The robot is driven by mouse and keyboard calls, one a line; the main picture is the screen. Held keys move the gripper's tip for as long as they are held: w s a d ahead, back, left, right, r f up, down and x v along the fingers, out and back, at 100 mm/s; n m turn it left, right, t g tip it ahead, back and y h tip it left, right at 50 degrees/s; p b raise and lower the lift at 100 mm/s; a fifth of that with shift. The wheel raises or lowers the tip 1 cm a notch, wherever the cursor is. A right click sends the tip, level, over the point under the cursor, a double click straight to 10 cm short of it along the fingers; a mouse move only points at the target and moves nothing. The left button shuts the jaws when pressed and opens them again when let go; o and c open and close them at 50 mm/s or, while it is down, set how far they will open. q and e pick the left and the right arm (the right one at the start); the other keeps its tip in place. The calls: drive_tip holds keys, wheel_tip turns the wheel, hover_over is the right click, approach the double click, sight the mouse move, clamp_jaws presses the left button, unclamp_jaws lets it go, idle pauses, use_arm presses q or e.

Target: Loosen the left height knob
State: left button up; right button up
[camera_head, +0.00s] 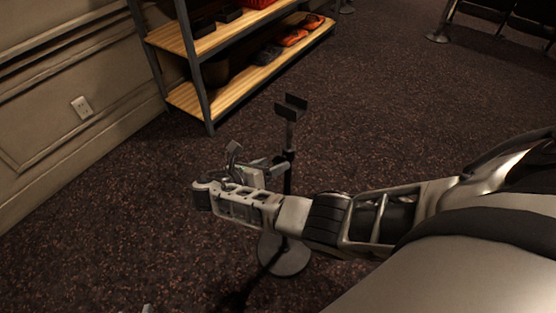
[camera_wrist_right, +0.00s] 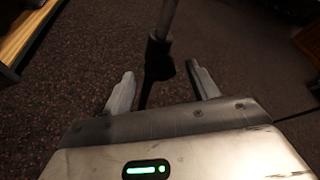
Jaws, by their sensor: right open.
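A dark stand pole (camera_head: 289,180) rises from a round base (camera_head: 285,258) and carries a two-plate bracket (camera_head: 291,107) on top. My right gripper (camera_head: 262,160) is beside the pole at mid height, with its fingers reaching toward it. In the right wrist view my right gripper (camera_wrist_right: 163,85) is open and empty. A black, thicker collar (camera_wrist_right: 158,60) on the pole shows between and beyond its fingertips; this looks like the height knob, but its shape is unclear. I see no contact. My left gripper is not clearly in view.
A shelf unit (camera_head: 204,45) with dark and orange items stands behind, against the left wall (camera_head: 50,120). Carpet (camera_head: 390,120) is open around the stand. A small pale piece at the bottom edge is too cut off to identify.

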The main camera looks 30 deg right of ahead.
drive_tip(key=v, duration=1.2)
drive_tip(key=shift+a, duration=0.15)
